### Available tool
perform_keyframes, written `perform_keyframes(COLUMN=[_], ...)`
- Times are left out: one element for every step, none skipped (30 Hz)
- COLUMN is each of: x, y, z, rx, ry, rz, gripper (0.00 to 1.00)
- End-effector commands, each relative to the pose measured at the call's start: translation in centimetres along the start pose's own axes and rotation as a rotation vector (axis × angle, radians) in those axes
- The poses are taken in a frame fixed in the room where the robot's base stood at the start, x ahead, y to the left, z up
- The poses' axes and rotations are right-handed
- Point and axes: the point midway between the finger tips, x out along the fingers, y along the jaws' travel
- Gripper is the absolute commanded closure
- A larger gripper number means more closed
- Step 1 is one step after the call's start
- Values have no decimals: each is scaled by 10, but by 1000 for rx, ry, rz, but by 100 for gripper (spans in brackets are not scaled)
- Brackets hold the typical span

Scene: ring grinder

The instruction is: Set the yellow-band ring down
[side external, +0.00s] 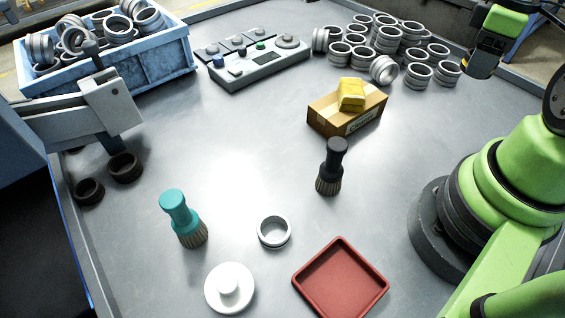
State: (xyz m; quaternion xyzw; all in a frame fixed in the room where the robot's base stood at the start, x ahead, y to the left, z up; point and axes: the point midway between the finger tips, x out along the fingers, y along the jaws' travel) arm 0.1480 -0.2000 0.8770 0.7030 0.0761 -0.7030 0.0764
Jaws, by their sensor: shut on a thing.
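My gripper (481,62) is at the upper right, over the table beside the pile of rings. It shows as a dark shape at the end of my green and black wrist. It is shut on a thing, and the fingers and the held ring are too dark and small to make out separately. A single plain grey ring (274,232) lies flat near the front middle of the table, far from my gripper.
Several loose rings (388,40) crowd the back right. A blue crate (120,70) of rings, a control panel (260,65) and a carton (350,112) stand farther left. Two brushes (330,165) (183,220), a white knobbed disc (229,288) and a red tray (341,283) occupy the front.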

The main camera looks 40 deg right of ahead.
Motion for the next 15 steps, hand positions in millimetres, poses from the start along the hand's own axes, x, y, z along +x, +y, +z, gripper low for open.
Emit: perform_keyframes(x=[-6, -4, -4, -4, -3, -4, -4, -4, -4, -3, -4, -4, -4, -3, -4], y=[0, -2, -3, -4, -6, -7, -9, -12, -15, -19, -22, -29, -34, -41, -51], z=[-4, -11, -18, -23, -29, -37, -43, -50, -60, -68, -77, -89, -99, -109, -123], rx=[-17, -41, -71, -92, -115, -147, -172, -199, -238, -271, -306, -357, -398, -442, -501], ry=[2, 1, 0, 0, 0, 0, 0, 0, 0, -1, 0, 0, 0, 0, 0], rz=[3, 1, 0, -1, -1, 0, 0, 0, 0, 0, 1, 0, 0, 0, 0], gripper=[68, 68, 68, 68, 68, 68, 68, 68, 68, 68, 68, 68, 68, 68, 68])
